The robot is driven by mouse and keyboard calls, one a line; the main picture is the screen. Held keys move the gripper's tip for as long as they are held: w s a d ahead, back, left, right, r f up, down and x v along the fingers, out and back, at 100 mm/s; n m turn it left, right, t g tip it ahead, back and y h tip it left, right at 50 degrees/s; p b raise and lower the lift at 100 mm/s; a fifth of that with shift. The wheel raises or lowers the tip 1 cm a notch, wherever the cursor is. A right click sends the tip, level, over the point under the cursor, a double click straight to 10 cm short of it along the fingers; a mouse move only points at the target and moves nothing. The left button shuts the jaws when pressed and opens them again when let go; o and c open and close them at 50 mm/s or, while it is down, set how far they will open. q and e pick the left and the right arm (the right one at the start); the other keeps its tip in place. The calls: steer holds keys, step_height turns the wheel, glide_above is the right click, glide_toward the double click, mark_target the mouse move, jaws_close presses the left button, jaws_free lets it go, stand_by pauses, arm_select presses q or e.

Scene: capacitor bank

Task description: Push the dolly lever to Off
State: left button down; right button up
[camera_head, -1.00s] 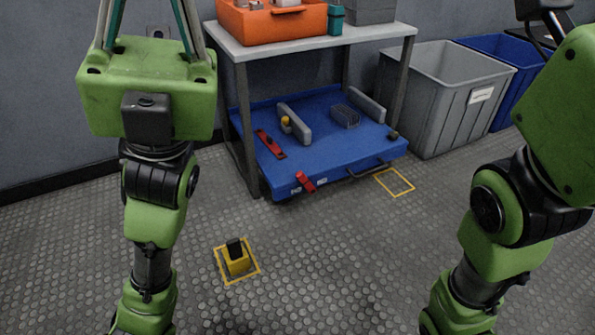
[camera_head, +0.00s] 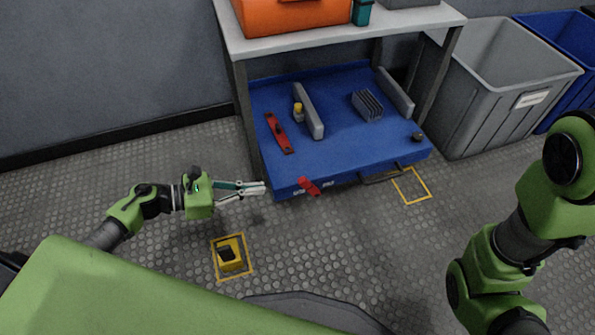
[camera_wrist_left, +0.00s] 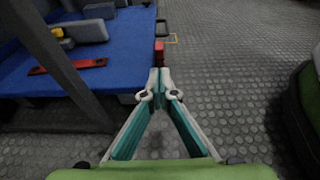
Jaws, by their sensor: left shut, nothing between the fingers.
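The blue dolly (camera_head: 345,155) stands under a grey-topped table. Its red lever (camera_head: 309,187) sticks out from the front edge, between small white labels. My left gripper (camera_head: 262,188) is shut and empty, to the left of the lever with a gap between them, pointing toward it. In the left wrist view the red lever (camera_wrist_left: 159,52) shows straight ahead of the shut fingertips (camera_wrist_left: 160,75). The label text is too small to read. My right arm shows at the right, but its gripper is out of the frame.
On the dolly lie a red bar (camera_head: 279,133), grey blocks and a finned grey part (camera_head: 367,105). A table leg (camera_head: 248,125) stands close to my left gripper. A yellow wedge (camera_head: 229,256) sits in a floor square. A grey bin (camera_head: 490,95) stands at the right.

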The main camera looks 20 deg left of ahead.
arm_select(q)
steer(key=shift+s+a+f, duration=0.2)
steer(key=shift+a+f, duration=0.15)
steer(key=shift+f, duration=0.15)
steer(key=b, duration=0.4)
glide_toward(303, 187)
steer(key=w+d+f, duration=0.2)
steer(key=w+d, duration=0.1)
steer(key=shift+b+x, duration=0.4)
steer(key=shift+x, duration=0.4)
steer(key=shift+r, duration=0.1)
